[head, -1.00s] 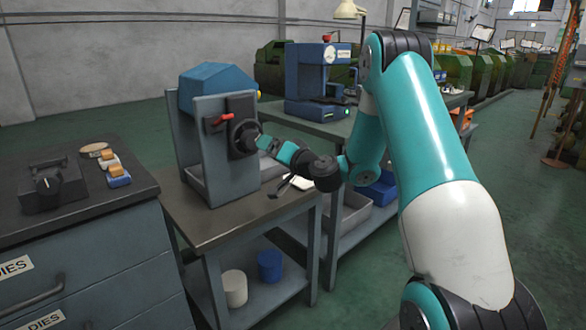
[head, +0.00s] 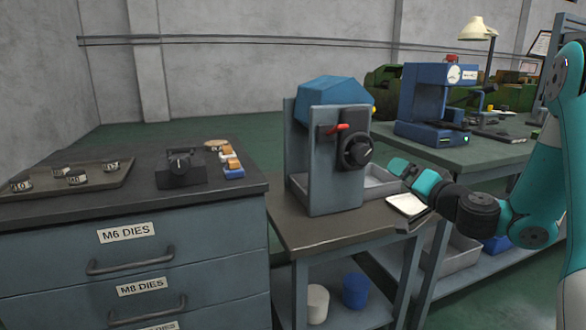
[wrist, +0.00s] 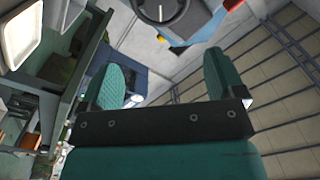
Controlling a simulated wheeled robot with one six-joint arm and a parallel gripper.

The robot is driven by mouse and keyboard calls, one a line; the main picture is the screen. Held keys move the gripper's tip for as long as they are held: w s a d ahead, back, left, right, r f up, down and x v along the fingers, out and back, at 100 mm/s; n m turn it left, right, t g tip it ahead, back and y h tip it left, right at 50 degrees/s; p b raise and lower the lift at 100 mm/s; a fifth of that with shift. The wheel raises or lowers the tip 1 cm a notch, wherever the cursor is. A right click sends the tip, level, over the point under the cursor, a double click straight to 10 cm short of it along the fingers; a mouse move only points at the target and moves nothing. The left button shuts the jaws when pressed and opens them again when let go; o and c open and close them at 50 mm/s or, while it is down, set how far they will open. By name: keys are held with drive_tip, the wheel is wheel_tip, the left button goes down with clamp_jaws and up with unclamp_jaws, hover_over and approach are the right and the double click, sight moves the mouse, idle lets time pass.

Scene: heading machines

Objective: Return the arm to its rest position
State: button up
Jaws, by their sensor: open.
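My gripper shows in the wrist view (wrist: 160,90), its two teal fingers spread apart with nothing between them. In the head view my arm comes in from the right edge, and its wrist end (head: 425,182) is beside the grey and blue machine (head: 335,165), to the right of its black dial (head: 357,148). The fingertips are small in the head view, and I cannot tell whether they touch anything. The dial also shows at the top of the wrist view (wrist: 160,8).
A die cabinet (head: 130,240) with a tray of dies (head: 70,178) stands at left. A white tray (head: 406,204) lies on the machine's table (head: 330,228), below my wrist. A blue press (head: 432,95) and a lamp (head: 478,27) stand on the bench behind. Green floor lies between the furniture.

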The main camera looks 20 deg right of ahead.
drive_tip(key=s+a+r+n+g+y, duration=0.1)
drive_tip(key=a+n+g+y, duration=0.25)
drive_tip(key=a, duration=0.65)
drive_tip(key=s+a+r+n+g+y, duration=0.1)
drive_tip(key=s+a+n+g+y, duration=0.15)
drive_tip(key=a+n+y, duration=0.45)
drive_tip(key=s+a+f+n+g+h, duration=0.25)
drive_tip(key=s+a+g, duration=0.55)
drive_tip(key=s+a, duration=0.5)
drive_tip(key=s+n+g+h, duration=0.2)
drive_tip(key=s+g+h, duration=0.2)
drive_tip(key=s, duration=0.7)
wheel_tip(320, 180, up, 16)
drive_tip(key=p, duration=1.7)
drive_tip(key=shift+s+r+h, duration=0.25)
drive_tip(key=shift+s+h, duration=0.1)
drive_tip(key=shift+h, duration=0.05)
